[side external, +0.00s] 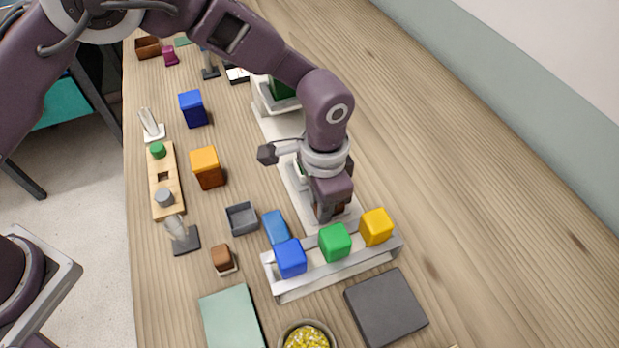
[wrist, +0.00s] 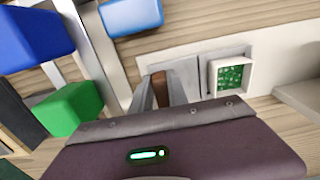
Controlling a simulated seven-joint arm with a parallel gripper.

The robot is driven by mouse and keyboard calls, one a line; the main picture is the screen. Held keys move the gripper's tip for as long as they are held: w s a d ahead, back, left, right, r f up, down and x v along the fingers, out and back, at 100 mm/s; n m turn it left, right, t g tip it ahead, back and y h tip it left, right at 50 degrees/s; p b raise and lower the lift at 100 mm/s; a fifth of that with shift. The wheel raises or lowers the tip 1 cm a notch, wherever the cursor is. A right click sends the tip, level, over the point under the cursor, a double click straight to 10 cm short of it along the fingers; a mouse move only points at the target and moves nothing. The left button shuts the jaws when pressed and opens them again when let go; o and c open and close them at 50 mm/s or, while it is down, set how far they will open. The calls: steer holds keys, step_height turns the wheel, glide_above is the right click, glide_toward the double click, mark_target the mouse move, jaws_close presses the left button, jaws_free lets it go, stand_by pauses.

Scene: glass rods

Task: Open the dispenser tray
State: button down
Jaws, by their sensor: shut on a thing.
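The dispenser is a long white base (side external: 277,127) with a white and green upper part (side external: 283,88) at its far end. In the wrist view, a small white-rimmed square tray (wrist: 213,78) holding green bits sits on the pale base (wrist: 268,48), to the right of my fingers. My gripper (wrist: 163,88) is shut on a brown block-like handle (wrist: 161,84) beside a grey plate (wrist: 190,66). Whether the handle joins the tray cannot be told. In the side view my gripper (side external: 329,213) is low over the near end of the base, and my wrist hides most of the tray.
A white rack (side external: 330,278) with blue (side external: 291,258), green (side external: 335,242) and yellow (side external: 376,227) blocks stands close in front of my gripper. A blue piece (side external: 275,228) and a grey open box (side external: 242,218) lie left. The table's right side is clear.

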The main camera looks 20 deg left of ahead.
steer(key=shift+s+d, duration=0.2)
steer(key=shift+d, duration=0.1)
steer(key=c, duration=1.3)
jaws_free()
step_height(320, 180, up, 7)
steer(key=shift+r, duration=0.1)
